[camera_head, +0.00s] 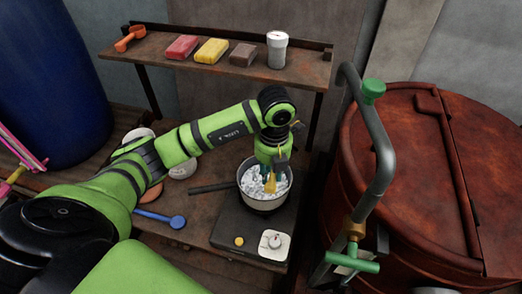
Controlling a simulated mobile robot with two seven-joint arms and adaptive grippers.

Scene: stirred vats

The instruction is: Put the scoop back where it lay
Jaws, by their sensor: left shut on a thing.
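My left gripper (271,166) points down over the pot (245,196) on the hot plate. It is shut on a yellow tool (270,185), whose lower end is in or just above the white chunky contents of the pot. I cannot tell whether this tool is a scoop; the gripper hides its upper part. A blue scoop (178,222) lies on the bench left of the hot plate. An orange scoop (124,43) lies at the left end of the raised shelf. My right gripper is out of view.
The hot plate (226,228) has a knob at its front. The shelf (215,66) holds red, yellow and brown blocks and a white-lidded jar (277,50). A rusty vat (425,190) with grey piping (384,150) stands right. A blue drum (50,80) stands left. Bowls sit partly behind my arm.

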